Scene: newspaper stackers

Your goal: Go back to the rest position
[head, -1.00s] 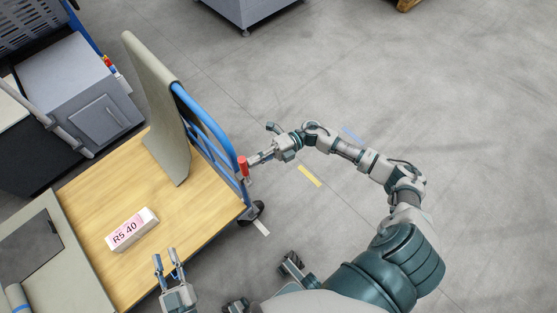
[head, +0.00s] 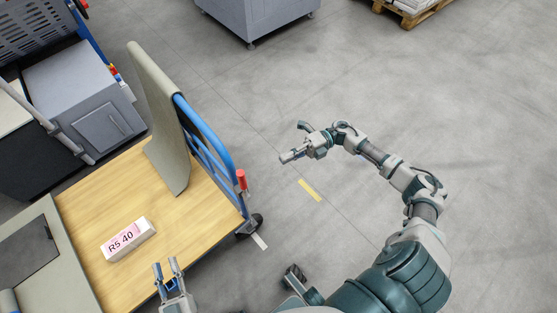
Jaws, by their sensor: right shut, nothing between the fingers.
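My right gripper (head: 291,156) is shut and empty over the open floor, to the right of the cart and apart from its red handle grip (head: 241,178). My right arm reaches up from the lower right. My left gripper (head: 166,270) shows at the bottom edge in front of the wooden cart top. Its two fingers stand apart with nothing between them.
The wooden cart (head: 88,207) has a blue rail (head: 207,131) and a grey-green panel (head: 155,110). A white box marked R5 40 (head: 129,240) lies on it. A grey cabinet (head: 258,18) and a pallet (head: 432,14) stand at the back. Floor on the right is clear.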

